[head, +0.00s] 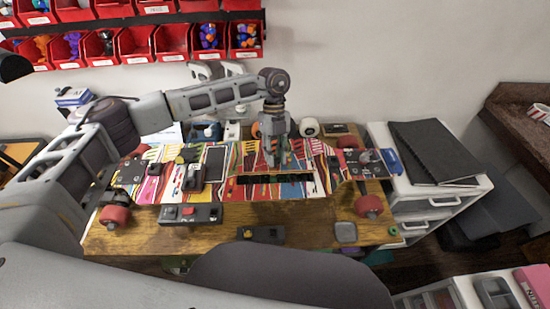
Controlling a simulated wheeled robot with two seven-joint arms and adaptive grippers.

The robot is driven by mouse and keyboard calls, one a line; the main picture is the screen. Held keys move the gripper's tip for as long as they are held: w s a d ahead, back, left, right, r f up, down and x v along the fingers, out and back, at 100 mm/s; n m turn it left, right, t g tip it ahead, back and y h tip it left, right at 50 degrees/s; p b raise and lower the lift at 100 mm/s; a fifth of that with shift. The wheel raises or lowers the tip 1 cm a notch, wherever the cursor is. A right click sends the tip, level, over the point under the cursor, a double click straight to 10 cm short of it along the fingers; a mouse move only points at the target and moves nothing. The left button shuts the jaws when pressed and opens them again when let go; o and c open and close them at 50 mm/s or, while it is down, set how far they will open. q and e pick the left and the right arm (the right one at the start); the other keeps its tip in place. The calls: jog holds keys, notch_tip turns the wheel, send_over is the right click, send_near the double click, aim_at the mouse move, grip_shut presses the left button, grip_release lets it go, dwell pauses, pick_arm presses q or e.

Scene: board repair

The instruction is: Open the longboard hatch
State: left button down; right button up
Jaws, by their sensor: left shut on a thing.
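The longboard (335,189) lies across the workbench, with a colourful striped deck and red wheels at its corners. Near its middle is a dark opening (276,179) with black parts inside. The hatch, a striped panel (300,152), stands at the far side of this opening, seemingly tilted up. My left gripper (279,160) points down at the hatch and is shut on it; the fingertips are small, so the exact grip is hard to see. My right gripper is not in view.
The wooden workbench (300,235) holds a long grey device (190,213), a small dark box (261,233) and a grey square tin (345,232). A white drawer unit (425,203) with black folders is at right. Red bins hang above.

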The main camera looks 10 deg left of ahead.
pick_arm(q)
jog(key=shift+w+a+r+g, duration=0.15)
jog(key=shift+w+r+g, duration=0.7)
jog(key=shift+w+g, duration=0.15)
jog(key=shift+r+h, duration=0.1)
jog(key=shift+h, duration=0.2)
jog(key=c, duration=1.2)
grip_release()
jog(key=shift+o, duration=0.2)
jog(key=v, duration=1.2)
jog(key=shift+w, duration=0.2)
jog(key=shift+c, duration=0.4)
